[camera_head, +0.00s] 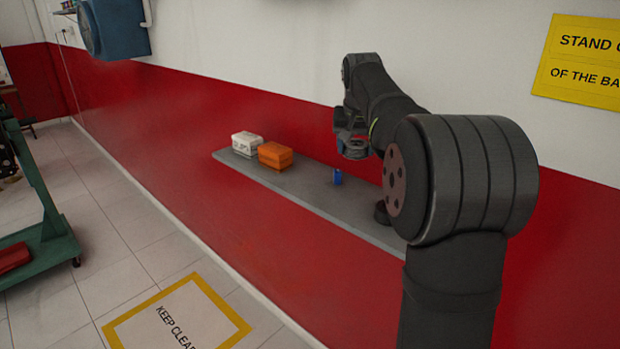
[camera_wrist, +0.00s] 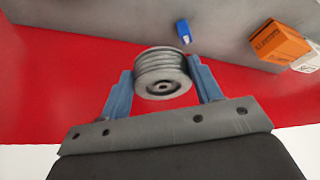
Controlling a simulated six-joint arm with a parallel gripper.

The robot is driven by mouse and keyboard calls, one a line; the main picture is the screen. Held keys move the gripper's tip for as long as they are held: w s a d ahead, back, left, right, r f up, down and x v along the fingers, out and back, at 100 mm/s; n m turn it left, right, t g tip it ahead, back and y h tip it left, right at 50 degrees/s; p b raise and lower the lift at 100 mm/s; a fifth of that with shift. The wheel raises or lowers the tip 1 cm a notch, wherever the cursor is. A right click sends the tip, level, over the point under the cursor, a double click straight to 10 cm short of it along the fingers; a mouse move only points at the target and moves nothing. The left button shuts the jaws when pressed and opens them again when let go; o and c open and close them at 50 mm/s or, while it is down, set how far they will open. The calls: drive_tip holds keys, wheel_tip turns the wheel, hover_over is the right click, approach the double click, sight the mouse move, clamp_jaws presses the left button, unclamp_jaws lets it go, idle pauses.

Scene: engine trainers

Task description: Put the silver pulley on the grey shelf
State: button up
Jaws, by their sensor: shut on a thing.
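The silver pulley (camera_wrist: 162,72) is a ribbed grey wheel with a small hole in its face. In the wrist view it sits between the two blue fingers of my gripper (camera_wrist: 163,88), which is shut on it. In the head view my gripper (camera_head: 353,147) is above the grey shelf (camera_head: 300,187), near the wall, and the pulley cannot be made out clearly there.
On the shelf stand a white box (camera_head: 246,145) and an orange box (camera_head: 275,155) at the left end, and a small blue item (camera_head: 337,177) near the middle. A dark round thing (camera_head: 382,213) lies further right, partly hidden by my arm. Shelf between the orange box and blue item is bare.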

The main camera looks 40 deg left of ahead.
hover_over(313, 183)
drive_tip(key=s+d, duration=0.1)
wheel_tip(313, 183, down, 7)
drive_tip(key=shift+s+r, duration=0.1)
drive_tip(key=shift+r, duration=0.05)
drive_tip(key=shift+f, duration=2.05)
drive_tip(key=shift+f, duration=0.15)
drive_tip(key=o, duration=1.3)
drive_tip(key=v, duration=1.2)
